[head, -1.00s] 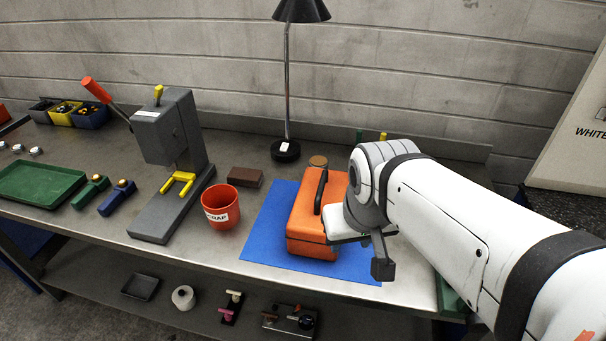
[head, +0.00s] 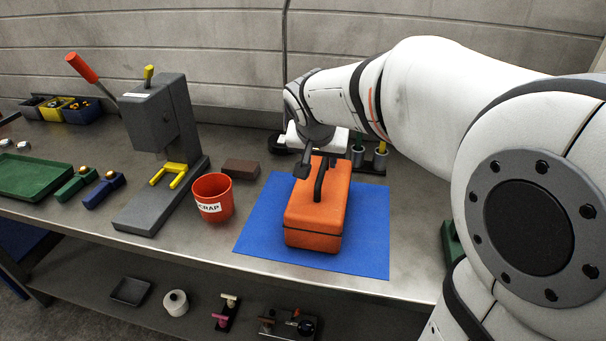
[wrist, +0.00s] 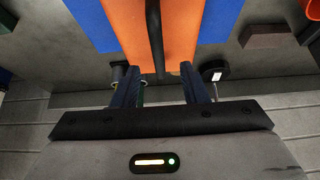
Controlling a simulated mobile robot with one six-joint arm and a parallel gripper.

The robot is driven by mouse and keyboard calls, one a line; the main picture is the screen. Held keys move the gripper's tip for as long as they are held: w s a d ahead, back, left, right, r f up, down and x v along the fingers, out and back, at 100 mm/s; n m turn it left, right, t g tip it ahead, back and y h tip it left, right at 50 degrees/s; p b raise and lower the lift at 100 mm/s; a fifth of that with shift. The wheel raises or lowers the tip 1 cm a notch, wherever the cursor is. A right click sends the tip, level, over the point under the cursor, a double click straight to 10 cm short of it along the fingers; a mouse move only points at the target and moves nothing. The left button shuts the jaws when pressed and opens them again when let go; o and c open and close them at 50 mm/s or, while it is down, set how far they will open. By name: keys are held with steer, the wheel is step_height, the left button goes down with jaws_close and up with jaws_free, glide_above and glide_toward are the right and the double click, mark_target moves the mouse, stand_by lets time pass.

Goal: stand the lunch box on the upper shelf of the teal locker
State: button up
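The lunch box (head: 317,215) is an orange case with a black handle (head: 322,178) on top. It rests on a blue mat (head: 365,235) on the bench. My gripper (head: 303,166) is at the far end of the box, close to its top edge; part of it is hidden by its own body. In the wrist view my gripper (wrist: 160,68) has its two dark fingers spread, with nothing held. The handle (wrist: 155,35) and orange box top (wrist: 183,25) lie ahead, the handle's near end appearing between the fingertips. The teal locker is not in view.
A red scrap cup (head: 212,198), a brown block (head: 241,168) and a grey press (head: 165,150) stand left of the mat. A lamp pole (head: 285,60) is behind my gripper. A holder with green and yellow handles (head: 370,160) stands behind right. Bare bench lies before the cup.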

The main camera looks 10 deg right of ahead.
mark_target(322, 168)
steer(key=p+x, duration=0.1)
steer(key=x, duration=0.5)
steer(key=shift+w+d+f, duration=0.15)
steer(key=shift+w+f, duration=0.05)
steer(key=shift+f, duration=0.05)
jaws_close()
stand_by(1.2)
